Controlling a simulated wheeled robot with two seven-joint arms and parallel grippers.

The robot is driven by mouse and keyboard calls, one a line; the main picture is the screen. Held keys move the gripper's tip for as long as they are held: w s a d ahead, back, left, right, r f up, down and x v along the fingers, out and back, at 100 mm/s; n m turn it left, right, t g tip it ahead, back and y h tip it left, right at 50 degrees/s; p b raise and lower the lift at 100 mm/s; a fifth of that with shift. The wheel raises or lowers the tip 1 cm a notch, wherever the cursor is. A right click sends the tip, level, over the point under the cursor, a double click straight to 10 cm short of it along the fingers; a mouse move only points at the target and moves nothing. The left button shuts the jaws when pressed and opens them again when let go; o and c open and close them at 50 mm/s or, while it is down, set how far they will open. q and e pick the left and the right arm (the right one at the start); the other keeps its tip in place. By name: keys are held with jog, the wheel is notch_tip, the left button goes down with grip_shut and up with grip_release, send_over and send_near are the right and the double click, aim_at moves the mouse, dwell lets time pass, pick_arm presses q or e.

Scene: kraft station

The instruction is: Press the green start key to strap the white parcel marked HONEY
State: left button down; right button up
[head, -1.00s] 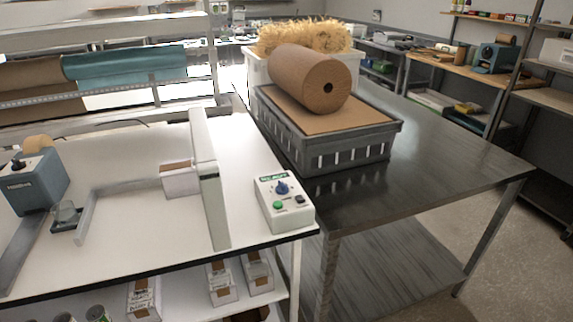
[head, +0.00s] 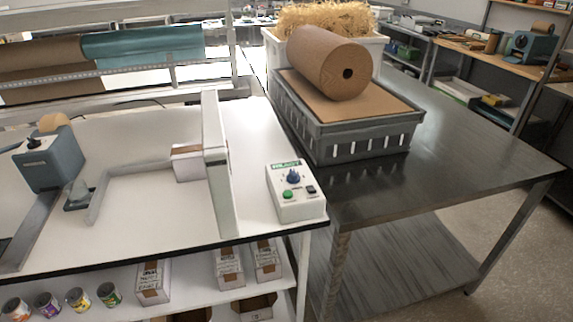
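The control box (head: 296,206) is white and stands on the white bench to the right of the upright frame. It carries a green key (head: 287,194), a blue knob (head: 293,176) and a dark switch (head: 311,190). A small white parcel with a brown top (head: 188,163) sits against the left side of the grey-white upright strapping frame (head: 216,165), partly hidden by it. Its marking cannot be read from here. Neither of my grippers is in view.
A blue-grey tape machine (head: 52,160) stands at the bench's left. A grey crate (head: 345,140) with a brown paper roll (head: 328,63) is on the dark metal table (head: 460,170). White boxes (head: 152,282) and several cans (head: 77,299) sit on the lower shelf.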

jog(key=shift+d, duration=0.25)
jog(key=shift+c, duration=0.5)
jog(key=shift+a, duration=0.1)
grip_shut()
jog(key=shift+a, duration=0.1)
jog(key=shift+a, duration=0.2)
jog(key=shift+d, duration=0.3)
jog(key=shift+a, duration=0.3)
